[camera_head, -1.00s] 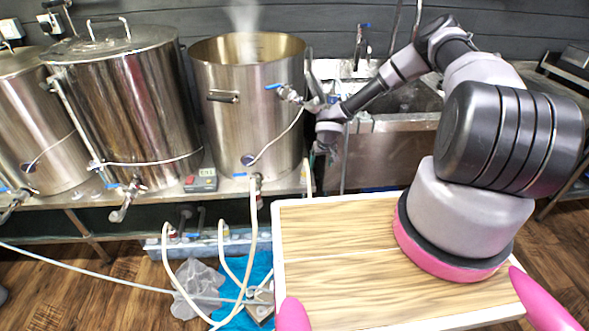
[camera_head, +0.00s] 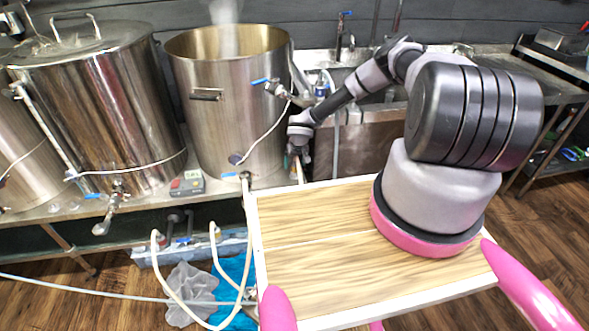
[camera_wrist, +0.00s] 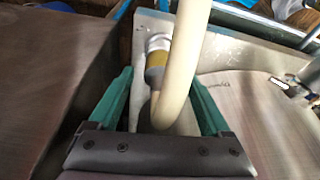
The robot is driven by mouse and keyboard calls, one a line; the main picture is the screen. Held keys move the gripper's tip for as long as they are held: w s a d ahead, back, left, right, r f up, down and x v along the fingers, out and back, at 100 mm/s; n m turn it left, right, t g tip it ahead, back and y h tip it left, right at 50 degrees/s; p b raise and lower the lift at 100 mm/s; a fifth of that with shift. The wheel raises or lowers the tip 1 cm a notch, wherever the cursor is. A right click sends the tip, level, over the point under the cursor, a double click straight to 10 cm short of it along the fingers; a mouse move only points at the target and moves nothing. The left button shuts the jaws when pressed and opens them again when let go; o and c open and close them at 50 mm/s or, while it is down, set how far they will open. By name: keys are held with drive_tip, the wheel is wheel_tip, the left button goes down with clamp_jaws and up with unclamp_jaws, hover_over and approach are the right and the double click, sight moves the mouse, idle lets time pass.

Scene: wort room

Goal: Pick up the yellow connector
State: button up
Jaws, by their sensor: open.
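The yellow connector (camera_wrist: 155,62) shows in the wrist view as a dull yellow band below a pale metal collar. A thick cream hose (camera_wrist: 186,70) passes in front of it and hides its right side. My gripper (camera_wrist: 160,78) is open, with one green finger left of the connector and hose and the other right of them. I cannot tell whether either finger touches them. In the head view my gripper (camera_head: 298,155) points down beside the open steel pot, at the bench's front edge. I cannot make out the connector there.
The open steaming pot (camera_head: 228,110) and a lidded pot (camera_head: 105,110) stand on the steel bench. A sink (camera_head: 375,105) lies behind my arm. A small grey device (camera_head: 187,183) sits on the bench. Hoses (camera_head: 165,270) hang to the floor near a blue cloth (camera_head: 232,305).

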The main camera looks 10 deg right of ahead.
drive_tip(key=shift+w+f, duration=0.15)
drive_tip(key=shift+f, duration=0.3)
clamp_jaws()
drive_tip(key=shift+r, duration=0.15)
drive_tip(key=shift+d+r, duration=0.2)
drive_tip(key=shift+r, duration=0.35)
wheel_tip(320, 180, up, 6)
drive_tip(key=s+d, duration=1.3)
drive_tip(key=s, duration=0.1)
drive_tip(key=shift+d+f, duration=0.15)
drive_tip(key=shift+d, duration=0.25)
